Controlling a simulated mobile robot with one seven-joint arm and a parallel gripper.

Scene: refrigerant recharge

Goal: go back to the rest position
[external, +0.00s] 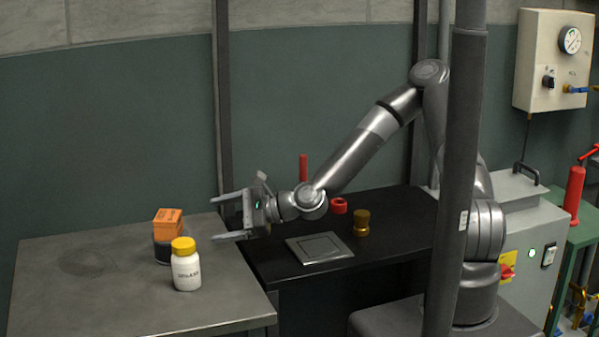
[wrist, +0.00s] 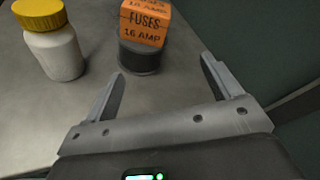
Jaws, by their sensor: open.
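My gripper (external: 226,216) is open and empty, pointing left above the right edge of the grey metal table (external: 110,305). In the wrist view the two fingers (wrist: 162,85) are spread wide with nothing between them. An orange fuse box (external: 168,222) rests on a dark round object (external: 161,250) on the table, ahead of the fingers. The box also shows in the wrist view (wrist: 146,22), marked "FUSES 16 AMP". A white bottle with a yellow cap (external: 186,270) stands in front of it. My gripper touches none of them.
A dark bench to the right holds a square metal plate (external: 319,248), a brass cylinder (external: 361,223), a red ring (external: 339,206) and an upright red object (external: 303,168). A dark vertical post (external: 458,180) stands in the foreground. A gauge panel (external: 553,60) hangs on the wall.

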